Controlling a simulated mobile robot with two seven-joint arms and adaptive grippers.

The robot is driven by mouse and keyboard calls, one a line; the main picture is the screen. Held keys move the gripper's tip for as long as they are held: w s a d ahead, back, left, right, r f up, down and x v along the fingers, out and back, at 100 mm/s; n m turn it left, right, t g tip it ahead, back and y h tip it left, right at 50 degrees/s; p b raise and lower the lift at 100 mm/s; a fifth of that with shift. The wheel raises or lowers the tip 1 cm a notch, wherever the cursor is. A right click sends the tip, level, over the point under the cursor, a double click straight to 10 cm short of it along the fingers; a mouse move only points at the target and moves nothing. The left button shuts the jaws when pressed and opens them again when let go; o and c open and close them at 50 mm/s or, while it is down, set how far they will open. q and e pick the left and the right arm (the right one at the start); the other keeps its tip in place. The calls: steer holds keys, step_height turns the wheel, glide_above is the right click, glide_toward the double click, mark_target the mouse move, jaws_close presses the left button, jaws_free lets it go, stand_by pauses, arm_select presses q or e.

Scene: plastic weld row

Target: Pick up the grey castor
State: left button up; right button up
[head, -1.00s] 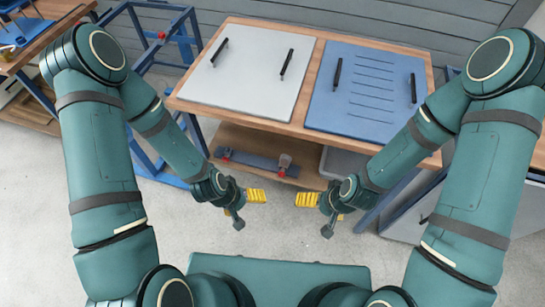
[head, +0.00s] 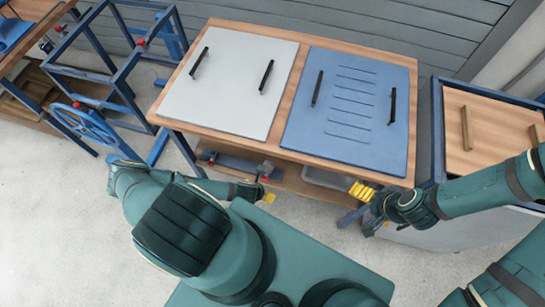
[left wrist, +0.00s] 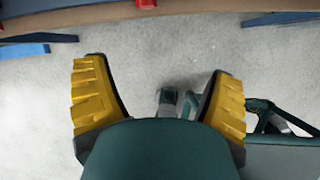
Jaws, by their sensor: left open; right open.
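I cannot pick out a grey castor with certainty in any view. A small greyish, red-marked piece (head: 265,170) sits at the front of the lower shelf under the bench in the head view; it is too small to name. My right gripper (head: 362,191) is open, with yellow fingers beside the bench's front right corner. It appears empty.
The wooden bench (head: 159,108) carries a white panel (head: 228,85) and a blue panel (head: 350,145), each with black handles. A blue frame with a wheel (head: 85,122) stands left. A wooden-topped unit (head: 490,130) stands right. A grey bin (head: 325,179) is under the bench. Floor at left is clear.

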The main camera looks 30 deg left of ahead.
mark_target(268, 164)
arm_select(q)
steer(key=w+a, duration=0.1)
steer(key=w, duration=0.2)
steer(key=w+a+n, duration=0.1)
steer(key=w, duration=0.3)
steer(key=w+a+n+b, duration=0.1)
steer(key=w, duration=0.2)
steer(key=shift+w+a+f, duration=0.1)
steer(key=shift+w+f, duration=0.25)
steer(key=b+x, duration=0.1)
steer(key=x, duration=0.4)
steer(key=shift+w+a+b, duration=0.15)
steer(key=shift+w+b, duration=0.15)
steer(key=shift+b, duration=0.05)
arm_select(e)
step_height(268, 164, down, 2)
steer(key=shift+s+f, duration=0.15)
arm_select(q)
steer(key=c, duration=1.4)
steer(key=shift+r, duration=0.1)
